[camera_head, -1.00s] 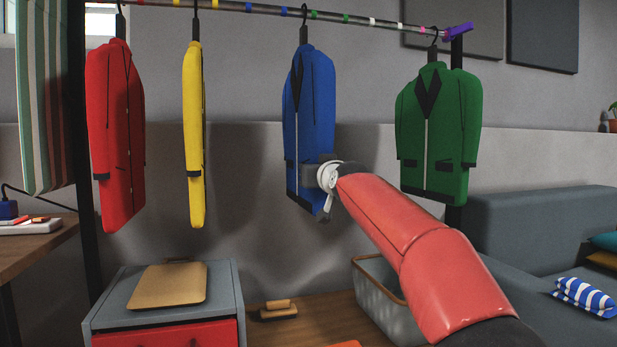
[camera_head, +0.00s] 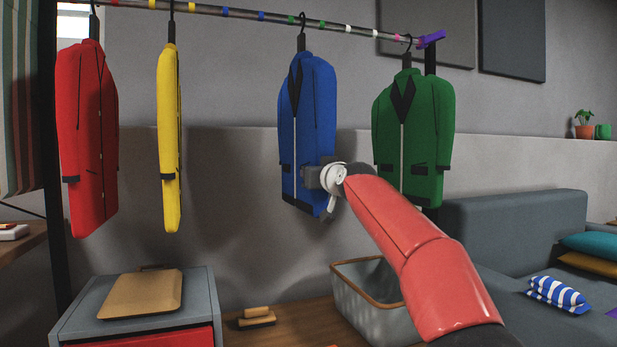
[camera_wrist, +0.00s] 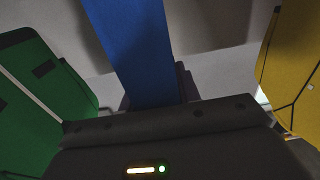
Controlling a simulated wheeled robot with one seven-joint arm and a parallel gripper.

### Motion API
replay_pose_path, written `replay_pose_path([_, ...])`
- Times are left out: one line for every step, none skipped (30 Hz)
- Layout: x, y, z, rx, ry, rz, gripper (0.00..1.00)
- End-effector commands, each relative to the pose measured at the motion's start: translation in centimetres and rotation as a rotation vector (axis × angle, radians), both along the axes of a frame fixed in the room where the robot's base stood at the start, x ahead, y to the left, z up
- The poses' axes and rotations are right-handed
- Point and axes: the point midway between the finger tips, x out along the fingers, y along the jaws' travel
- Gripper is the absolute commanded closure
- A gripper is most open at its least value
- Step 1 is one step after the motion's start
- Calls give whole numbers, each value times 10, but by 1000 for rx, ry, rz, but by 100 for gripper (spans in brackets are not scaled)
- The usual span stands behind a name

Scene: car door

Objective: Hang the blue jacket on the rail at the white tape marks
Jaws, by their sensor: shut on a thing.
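The blue jacket (camera_head: 308,120) hangs upright from a dark hook at the rail (camera_head: 255,16), between two green tape marks. Two white tape marks (camera_head: 361,30) are farther right on the rail, between the blue and green jackets. My gripper (camera_head: 318,177) is shut on the blue jacket's lower right side, near the pocket. In the wrist view the blue cloth (camera_wrist: 138,50) runs down to the gripper's dark body (camera_wrist: 165,135); the fingertips are hidden there. I cannot tell whether the hook rests on the rail or is just above it.
The green jacket (camera_head: 430,120) hangs right of the white marks, near the purple rail end (camera_head: 431,39). The yellow jacket (camera_head: 168,140) and red jacket (camera_head: 85,140) hang to the left. A basket (camera_head: 365,305), a sofa (camera_head: 510,220) and a drawer cabinet (camera_head: 195,305) stand below.

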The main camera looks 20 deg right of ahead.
Motion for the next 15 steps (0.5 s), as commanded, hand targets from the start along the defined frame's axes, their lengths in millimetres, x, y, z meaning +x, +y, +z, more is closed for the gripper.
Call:
replay_pose_path([-1,-4,1,1,-5,-1,100])
replay_pose_path([-1,-5,1,1,-4,-1,100])
replay_pose_path([0,-8,1,1,-4,-1,100])
replay_pose_path([0,-9,1,1,-3,-1,100])
replay_pose_path([0,-11,1,1,-3,0,100])
replay_pose_path([-1,-13,1,1,-4,0,100])
replay_pose_path([-1,-15,1,1,-4,0,100])
replay_pose_path([-1,-16,2,1,-4,0,100])
replay_pose_path([-1,-19,2,1,-4,-1,100])
replay_pose_path([-1,-20,2,1,-4,-1,100])
replay_pose_path([0,-22,2,0,-4,-1,100])
replay_pose_path([0,-25,2,0,-4,-1,100])
replay_pose_path([0,-27,1,0,-4,-1,100])
replay_pose_path([0,-29,1,0,-3,-1,100])
replay_pose_path([0,-31,1,1,-3,-1,100])
